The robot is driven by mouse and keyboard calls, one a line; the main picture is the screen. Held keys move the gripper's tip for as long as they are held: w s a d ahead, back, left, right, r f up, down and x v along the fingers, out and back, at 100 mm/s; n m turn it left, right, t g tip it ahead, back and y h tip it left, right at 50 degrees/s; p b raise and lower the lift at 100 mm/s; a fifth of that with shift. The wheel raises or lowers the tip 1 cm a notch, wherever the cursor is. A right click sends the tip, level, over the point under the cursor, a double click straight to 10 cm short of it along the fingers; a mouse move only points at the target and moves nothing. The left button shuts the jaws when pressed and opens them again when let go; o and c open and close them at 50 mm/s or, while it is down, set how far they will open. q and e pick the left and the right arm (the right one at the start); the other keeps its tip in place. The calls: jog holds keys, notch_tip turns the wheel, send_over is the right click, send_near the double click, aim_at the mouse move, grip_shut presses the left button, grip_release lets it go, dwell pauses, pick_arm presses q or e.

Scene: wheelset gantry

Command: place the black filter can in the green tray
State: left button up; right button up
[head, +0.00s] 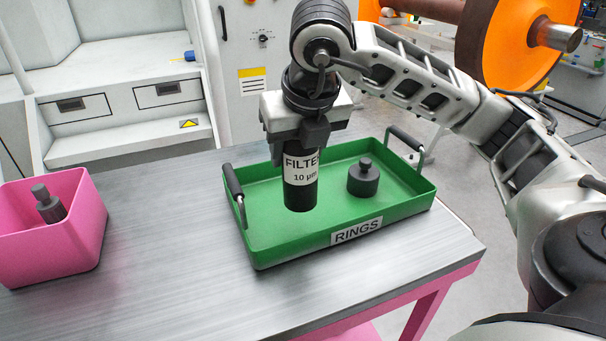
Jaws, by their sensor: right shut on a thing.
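The black filter can (300,193), with a white label reading "FILTER 10 µm", is upright in my right gripper (302,140). The gripper comes from above and is shut on the can's upper part. The can is over the left half of the green tray (290,252), which is labelled "RINGS". I cannot tell whether the can's bottom touches the tray floor. A dark grey knobbed part (363,180) stands in the tray to the right of the can. My left gripper is not in view.
A pink bin (75,245) holding a grey knobbed part (48,207) stands on the left of the metal table (175,260). The tray has raised handles (234,187) at both ends. The table between bin and tray is clear. An orange wheel (515,40) is behind, upper right.

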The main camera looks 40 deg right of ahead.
jog(key=shift+w+d+f, duration=0.2)
jog(key=shift+d+f, duration=0.15)
jog(key=shift+f, duration=0.15)
jog(key=shift+w+d+f, duration=0.2)
jog(key=shift+d+f, duration=0.15)
jog(key=shift+f, duration=0.15)
notch_tip(320, 180, down, 4)
jog(key=shift+w+d+r, duration=0.15)
jog(key=shift+r, duration=0.1)
jog(key=shift+f, duration=0.25)
jog(key=o, duration=1.4)
jog(key=shift+r, duration=0.1)
jog(key=shift+o, duration=0.2)
